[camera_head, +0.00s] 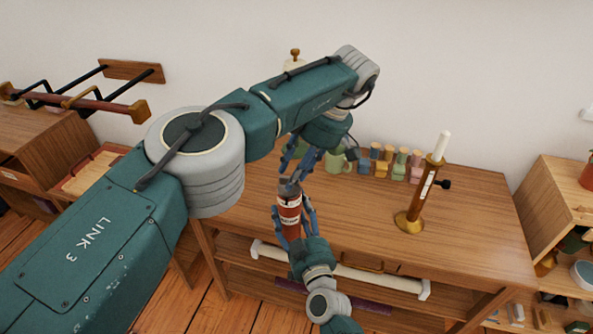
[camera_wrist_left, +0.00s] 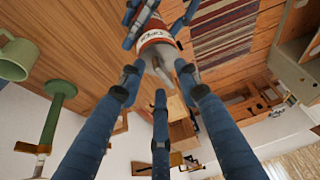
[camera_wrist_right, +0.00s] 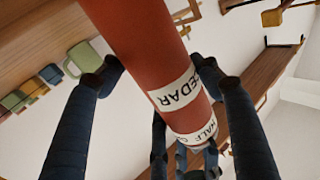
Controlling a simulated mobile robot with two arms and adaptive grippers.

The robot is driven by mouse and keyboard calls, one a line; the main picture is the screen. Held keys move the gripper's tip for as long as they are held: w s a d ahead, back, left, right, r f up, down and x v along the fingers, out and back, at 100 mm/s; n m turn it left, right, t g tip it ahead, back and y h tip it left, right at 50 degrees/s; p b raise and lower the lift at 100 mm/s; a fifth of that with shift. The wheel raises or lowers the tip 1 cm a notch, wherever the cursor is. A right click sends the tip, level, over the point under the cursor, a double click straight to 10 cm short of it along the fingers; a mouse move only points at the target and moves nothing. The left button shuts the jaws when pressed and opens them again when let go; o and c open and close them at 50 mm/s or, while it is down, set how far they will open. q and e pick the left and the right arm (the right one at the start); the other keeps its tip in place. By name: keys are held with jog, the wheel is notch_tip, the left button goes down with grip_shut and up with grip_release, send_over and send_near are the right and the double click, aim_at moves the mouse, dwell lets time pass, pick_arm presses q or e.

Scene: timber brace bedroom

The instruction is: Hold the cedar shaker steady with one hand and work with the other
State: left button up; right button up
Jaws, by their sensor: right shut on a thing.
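The cedar shaker (camera_head: 289,217) is a red-brown cylinder with a white label and a grey top. It is held roughly upright at the front edge of the wooden table. My right gripper (camera_head: 294,222) comes from below and is shut on its body. In the right wrist view the shaker (camera_wrist_right: 150,50) fills the middle, with its CEDAR label between the fingers. My left gripper (camera_head: 292,174) points down just above the shaker's top. In the left wrist view its fingers are spread around the grey top of the shaker (camera_wrist_left: 157,40), and contact is not visible.
A brass candlestick (camera_head: 411,218) with a white candle stands right on the table (camera_head: 470,220). Several coloured small pots (camera_head: 389,162) and a green mug (camera_head: 338,162) stand at the back. A white rail (camera_head: 380,278) runs along the table's front. Bare tabletop lies around the candlestick.

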pick_arm(q)
jog(key=shift+m, duration=0.4)
